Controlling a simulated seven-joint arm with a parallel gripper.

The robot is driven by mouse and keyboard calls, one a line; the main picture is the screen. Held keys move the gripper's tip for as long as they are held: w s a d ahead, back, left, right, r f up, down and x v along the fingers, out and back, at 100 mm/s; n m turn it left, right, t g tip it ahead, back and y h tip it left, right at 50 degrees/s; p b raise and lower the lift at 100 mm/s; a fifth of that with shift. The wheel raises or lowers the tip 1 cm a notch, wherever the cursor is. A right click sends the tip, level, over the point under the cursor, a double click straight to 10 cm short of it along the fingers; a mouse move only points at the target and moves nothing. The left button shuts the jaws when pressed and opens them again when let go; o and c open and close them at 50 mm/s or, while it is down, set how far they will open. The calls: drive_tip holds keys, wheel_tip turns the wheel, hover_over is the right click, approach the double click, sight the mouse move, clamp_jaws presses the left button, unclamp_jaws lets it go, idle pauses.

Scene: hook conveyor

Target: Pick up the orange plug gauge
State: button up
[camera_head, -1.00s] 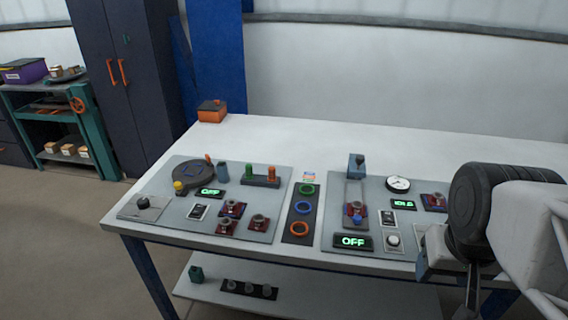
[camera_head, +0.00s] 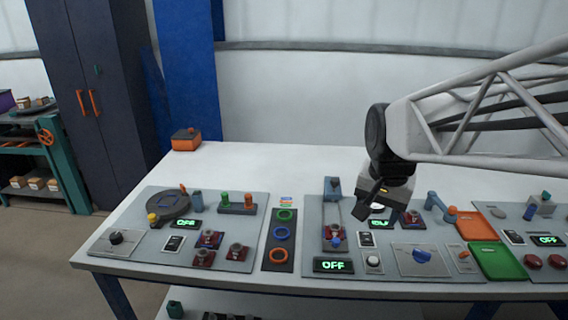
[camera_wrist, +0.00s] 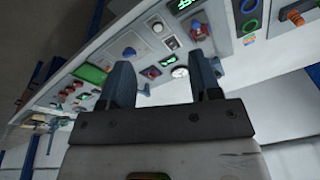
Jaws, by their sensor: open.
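The orange plug gauge (camera_head: 249,201) stands upright in a dark rack (camera_head: 237,209) on the left panel, to the right of a green plug (camera_head: 224,199). In the wrist view an orange plug-like shape (camera_wrist: 292,16) shows near the top right corner, partly cut off; it looks like the same gauge. My gripper (camera_head: 370,203) is above the middle panel, well to the right of the rack. In the wrist view its two fingers (camera_wrist: 163,75) are spread apart with nothing between them.
A strip with green, blue and orange rings (camera_head: 279,239) lies between the rack and my gripper. A blue-topped slide post (camera_head: 333,188) rises on the middle panel. A dark round turntable (camera_head: 168,205) is left of the rack.

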drive_tip(key=w+a+f+m, duration=0.1)
drive_tip(key=w+a+m, duration=0.15)
drive_tip(key=w, duration=0.35)
drive_tip(key=w+a+m, duration=0.1)
drive_tip(key=w+a, duration=0.3)
drive_tip(key=w, duration=0.3)
drive_tip(key=m+g, duration=0.2)
drive_tip(key=m, duration=0.8)
hover_over(249, 195)
drive_tip(key=f, duration=2)
drive_tip(key=shift+s+d, duration=0.2)
drive_tip(key=shift+d, duration=0.15)
drive_tip(key=shift+w+a+f, duration=0.25)
drive_tip(key=shift+a+f, duration=0.05)
drive_tip(key=shift+a, duration=0.1)
drive_tip(key=shift+f, duration=1.3)
